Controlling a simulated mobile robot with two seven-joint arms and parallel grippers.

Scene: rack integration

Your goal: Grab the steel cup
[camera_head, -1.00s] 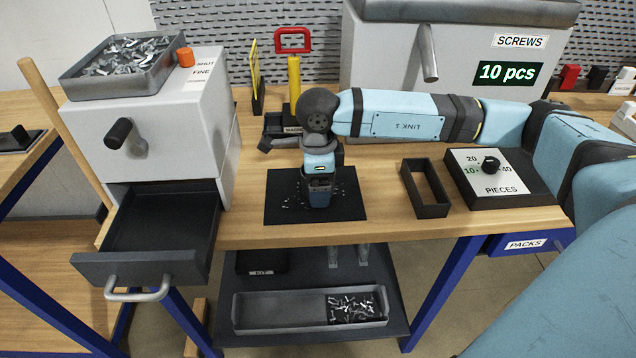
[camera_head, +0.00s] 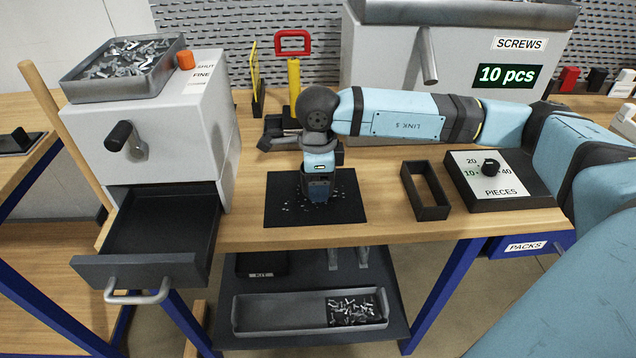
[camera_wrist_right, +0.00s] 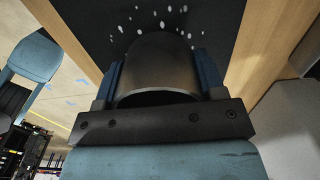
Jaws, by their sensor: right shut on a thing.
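The steel cup (camera_wrist_right: 160,66) shows in the right wrist view as a dark grey metal body between the two fingers. My right gripper (camera_wrist_right: 160,80) is shut on it, with a blue finger on each side. In the head view my right gripper (camera_head: 319,190) points down over the black mat (camera_head: 282,212), and it hides the cup there. Small pale bits lie on the mat around it. I cannot tell whether the cup touches the mat. My left gripper is not in view.
An open dark drawer (camera_head: 160,230) juts out at left under a grey machine (camera_head: 150,160). A black rectangular frame (camera_head: 425,190) and the pieces dial box (camera_head: 500,178) stand to the right. The screws dispenser (camera_head: 390,65) stands behind my arm. A tray (camera_head: 270,315) sits on the lower shelf.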

